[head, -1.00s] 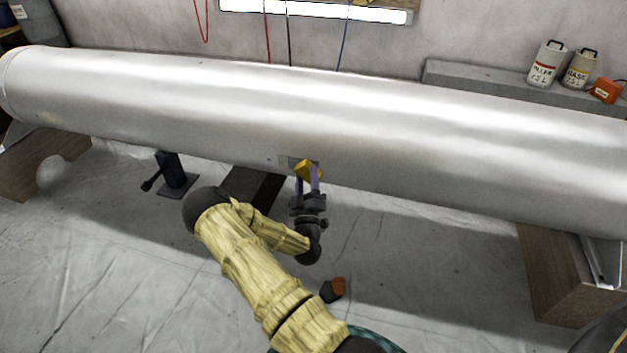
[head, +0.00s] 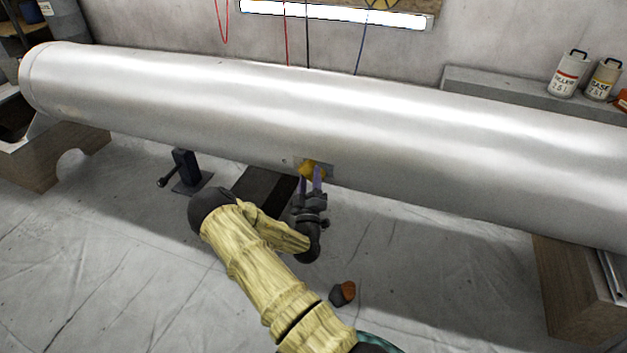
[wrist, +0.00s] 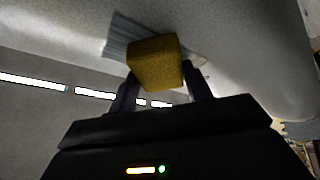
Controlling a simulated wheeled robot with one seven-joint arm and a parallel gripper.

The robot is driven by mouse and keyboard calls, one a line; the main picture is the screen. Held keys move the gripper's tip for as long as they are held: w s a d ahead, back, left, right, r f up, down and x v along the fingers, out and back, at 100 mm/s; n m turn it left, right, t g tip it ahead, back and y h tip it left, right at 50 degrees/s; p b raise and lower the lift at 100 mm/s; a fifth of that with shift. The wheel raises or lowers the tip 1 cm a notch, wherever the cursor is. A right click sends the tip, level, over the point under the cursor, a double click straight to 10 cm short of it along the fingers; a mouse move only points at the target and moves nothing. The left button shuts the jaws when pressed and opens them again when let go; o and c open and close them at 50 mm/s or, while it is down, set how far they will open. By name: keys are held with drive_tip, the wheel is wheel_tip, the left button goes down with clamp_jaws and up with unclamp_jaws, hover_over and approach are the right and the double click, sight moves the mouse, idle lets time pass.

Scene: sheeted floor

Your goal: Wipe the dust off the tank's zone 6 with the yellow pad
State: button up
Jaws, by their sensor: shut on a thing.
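The long silver tank (head: 420,130) lies across the head view, and its curved surface fills the top of the wrist view (wrist: 240,50). My gripper (head: 310,182) is shut on the yellow pad (head: 312,170), at the lower front side of the tank. In the wrist view the pad (wrist: 155,62) sits between my two fingers, against or very close to the tank; I cannot tell if it touches. A greyish rectangular patch (wrist: 122,38) on the tank shows around and behind the pad. No zone number is readable.
A dark jack-like stand (head: 186,170) is on the sheeted floor left of my arm. Wooden cradles (head: 60,160) hold the tank at both ends, the right one (head: 575,285) too. A small dark and orange object (head: 343,292) lies on the floor. Two cans (head: 568,75) stand behind.

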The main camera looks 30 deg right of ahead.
drive_tip(key=shift+w+a, duration=0.1)
drive_tip(key=shift+w, duration=0.05)
drive_tip(key=shift+w+a, duration=1.05)
drive_tip(key=shift+w, duration=0.15)
drive_tip(key=shift+w+a+b, duration=0.25)
drive_tip(key=shift+w+a, duration=0.25)
drive_tip(key=shift+w, duration=0.25)
drive_tip(key=shift+w+a+b, duration=0.25)
drive_tip(key=shift+w+a, duration=0.25)
drive_tip(key=shift+w, duration=0.2)
drive_tip(key=shift+r, duration=0.1)
drive_tip(key=shift+a, duration=0.1)
drive_tip(key=shift+s+a+f+p, duration=0.2)
drive_tip(key=shift+s+a+f, duration=0.05)
drive_tip(key=shift+s+a, duration=0.8)
drive_tip(key=shift+s+a+f+p, duration=0.15)
drive_tip(key=shift+s+a+f, duration=0.1)
drive_tip(key=shift+s+a, duration=0.75)
drive_tip(key=shift+w+a, duration=0.15)
drive_tip(key=shift+s+a+f, duration=0.2)
drive_tip(key=shift+s+a, duration=0.7)
drive_tip(key=shift+a, duration=0.25)
